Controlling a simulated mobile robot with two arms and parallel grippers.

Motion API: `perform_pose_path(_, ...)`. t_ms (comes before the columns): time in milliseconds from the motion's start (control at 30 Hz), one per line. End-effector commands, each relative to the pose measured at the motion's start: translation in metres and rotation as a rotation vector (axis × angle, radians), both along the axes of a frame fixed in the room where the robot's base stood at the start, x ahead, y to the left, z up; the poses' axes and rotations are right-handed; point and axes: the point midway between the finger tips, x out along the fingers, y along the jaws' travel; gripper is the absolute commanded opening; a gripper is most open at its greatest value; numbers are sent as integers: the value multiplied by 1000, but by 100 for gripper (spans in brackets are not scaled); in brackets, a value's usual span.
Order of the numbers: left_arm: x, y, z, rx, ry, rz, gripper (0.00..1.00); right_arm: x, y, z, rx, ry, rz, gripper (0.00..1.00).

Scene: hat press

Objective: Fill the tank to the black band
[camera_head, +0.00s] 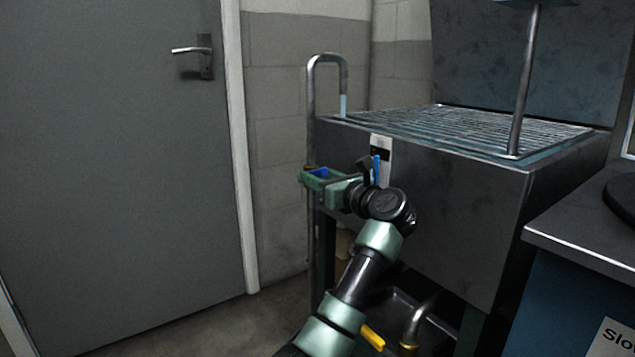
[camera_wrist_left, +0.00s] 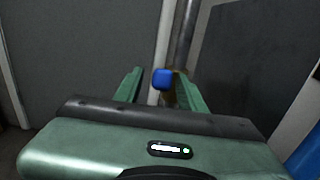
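The tank (camera_head: 450,205) is a dark metal box with a slatted top. On its front is a pale plate (camera_head: 386,170) with a black band (camera_head: 380,154). An upright blue bar (camera_head: 376,167) shows at this plate, its top near the band; my arm hides the lower part. A bent metal pipe (camera_head: 312,110) arches over the tank's left back corner, with a pale blue stream (camera_head: 343,104) below its mouth. My left gripper (camera_head: 306,178) is left of the tank, fingers apart around a blue knob (camera_wrist_left: 162,78), with a gap beside it. My right gripper is out of view.
A grey door (camera_head: 120,160) with a handle fills the left. A dark worktop (camera_head: 585,222) stands at right. Below the tank are a yellow handle (camera_head: 372,337) and a bent pipe (camera_head: 418,318), close to my arm. The floor (camera_head: 225,325) by the door is clear.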

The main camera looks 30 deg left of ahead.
Motion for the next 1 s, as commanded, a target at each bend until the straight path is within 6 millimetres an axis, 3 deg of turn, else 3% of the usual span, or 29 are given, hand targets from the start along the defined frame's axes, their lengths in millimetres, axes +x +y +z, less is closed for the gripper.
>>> perform_pose_path(333, 3, 7, 1, 1, 0, 0, 40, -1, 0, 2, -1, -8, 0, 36)
perform_pose_path(367, 3, 7, 1, 1, 0, 0, 37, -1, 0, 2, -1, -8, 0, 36)
perform_pose_path(500, 3, 7, 1, 1, 0, 0, 0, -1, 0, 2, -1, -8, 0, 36)
perform_pose_path(1000, 3, 6, 0, 0, 1, 0, 0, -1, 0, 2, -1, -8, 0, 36)
